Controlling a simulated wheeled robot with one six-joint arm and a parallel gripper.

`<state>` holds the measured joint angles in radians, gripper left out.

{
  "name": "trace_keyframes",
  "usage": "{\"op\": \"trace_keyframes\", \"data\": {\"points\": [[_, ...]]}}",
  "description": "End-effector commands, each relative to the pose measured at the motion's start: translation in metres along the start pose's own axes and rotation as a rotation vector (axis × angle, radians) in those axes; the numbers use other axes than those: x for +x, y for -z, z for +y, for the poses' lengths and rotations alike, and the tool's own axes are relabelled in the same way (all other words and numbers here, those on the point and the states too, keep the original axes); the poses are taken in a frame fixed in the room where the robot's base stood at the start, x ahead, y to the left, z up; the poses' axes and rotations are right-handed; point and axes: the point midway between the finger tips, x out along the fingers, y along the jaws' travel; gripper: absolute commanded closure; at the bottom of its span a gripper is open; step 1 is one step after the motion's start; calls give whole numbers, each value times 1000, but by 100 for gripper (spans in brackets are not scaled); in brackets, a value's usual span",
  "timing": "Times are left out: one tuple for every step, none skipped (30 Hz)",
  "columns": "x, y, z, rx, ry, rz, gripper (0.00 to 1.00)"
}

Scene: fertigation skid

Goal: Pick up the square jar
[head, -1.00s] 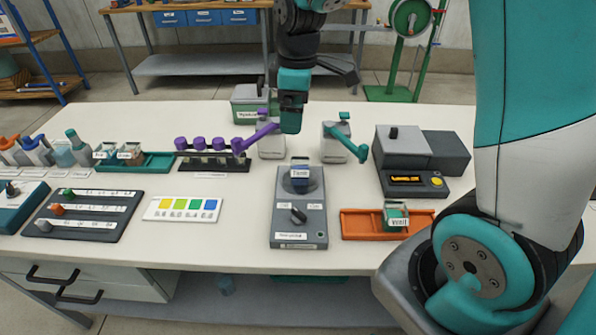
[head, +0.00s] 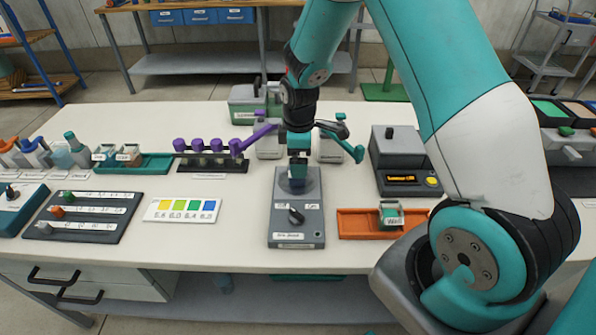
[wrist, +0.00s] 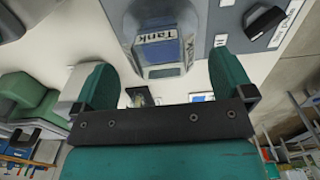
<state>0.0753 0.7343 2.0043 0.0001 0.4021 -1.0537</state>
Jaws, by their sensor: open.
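A clear square-sided jar (wrist: 163,48) with a "Tank" label and bluish contents stands on the grey stirrer-like unit (head: 297,230). My gripper (head: 298,168) is open and pointing down over the back of that unit. In the wrist view its two teal fingers (wrist: 161,75) are spread, with the jar between and just beyond their tips. I cannot tell whether either finger touches the jar. Another small jar, labelled "Well" (head: 391,215), sits in the orange tray (head: 355,224).
Purple-handled valves (head: 265,135) stand close behind left of my gripper, and a teal-handled valve (head: 345,142) behind right. A grey meter (head: 397,150) is at right. A teal tray with jars (head: 160,163) and a colour card (head: 182,209) are left.

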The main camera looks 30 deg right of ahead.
Motion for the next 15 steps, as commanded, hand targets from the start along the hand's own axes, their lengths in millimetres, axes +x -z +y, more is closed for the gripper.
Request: {"op": "trace_keyframes", "data": {"points": [[6, 1, -1, -1, 5, -3, 1], [11, 2, -1, -1, 5, -3, 1], [17, 3, -1, -1, 5, -3, 1], [21, 4, -1, -1, 5, -3, 1], [26, 4, -1, 0, 4, -2, 1], [32, 4, -1, 0, 4, -2, 1], [36, 4, -1, 0, 4, -3, 1], [38, 4, 0, 0, 3, -2, 1], [42, 4, 0, 0, 2, -1, 1], [43, 4, 0, 0, 2, -1, 1], [44, 4, 0, 0, 2, -1, 1], [45, 4, 0, 0, 1, -1, 1], [45, 4, 0, 0, 1, 0, 1], [45, 4, 0, 0, 1, 0, 1], [45, 4, 0, 0, 1, 0, 1]]}}
